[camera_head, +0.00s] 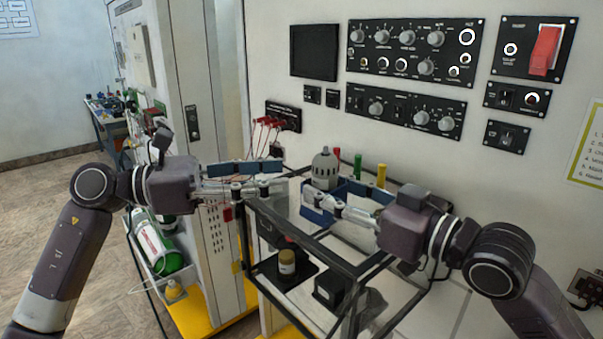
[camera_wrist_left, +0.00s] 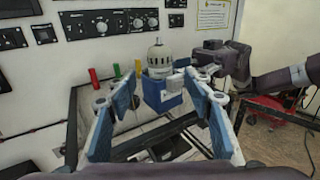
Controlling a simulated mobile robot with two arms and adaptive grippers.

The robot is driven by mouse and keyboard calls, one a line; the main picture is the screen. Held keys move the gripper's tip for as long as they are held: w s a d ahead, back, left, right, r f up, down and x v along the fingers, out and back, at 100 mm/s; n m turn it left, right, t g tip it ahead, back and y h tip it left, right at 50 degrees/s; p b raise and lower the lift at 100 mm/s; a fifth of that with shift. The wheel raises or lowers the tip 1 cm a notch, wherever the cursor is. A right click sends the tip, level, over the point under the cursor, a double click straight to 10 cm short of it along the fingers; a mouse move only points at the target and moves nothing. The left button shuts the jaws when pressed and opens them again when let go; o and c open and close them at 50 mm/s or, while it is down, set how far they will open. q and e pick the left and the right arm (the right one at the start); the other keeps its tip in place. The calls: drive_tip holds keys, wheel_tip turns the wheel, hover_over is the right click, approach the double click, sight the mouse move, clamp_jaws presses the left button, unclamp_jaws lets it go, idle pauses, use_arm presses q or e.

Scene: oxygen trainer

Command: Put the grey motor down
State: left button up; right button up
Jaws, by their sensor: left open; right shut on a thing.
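The grey motor (camera_head: 325,168), a domed cylinder with a small knob on top, is upright over the far part of the black-framed stand (camera_head: 300,238). It also shows in the left wrist view (camera_wrist_left: 158,60). My right gripper (camera_head: 322,192) is shut on it, its blue pads hiding the motor's lower part. I cannot tell whether the motor's base touches the stand's top. My left gripper (camera_head: 280,177) is open and empty, to the left of the motor. In the left wrist view its blue-padded fingers (camera_wrist_left: 156,105) are spread wide, with the motor beyond them.
Red (camera_head: 336,155), green (camera_head: 357,165) and yellow (camera_head: 381,174) upright pieces stand behind and right of the motor, near the panel wall. A jar (camera_head: 287,262) and a black box (camera_head: 329,288) sit lower in the stand. A tall white cabinet (camera_head: 180,110) is at left.

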use_arm(q)
drive_tip(key=v, duration=0.2)
drive_tip(key=shift+s+a, duration=0.1)
drive_tip(key=shift+a, duration=0.25)
use_arm(e)
drive_tip(key=o, duration=1.2)
drive_tip(key=shift+o, duration=0.2)
drive_tip(key=shift+s+d, duration=0.1)
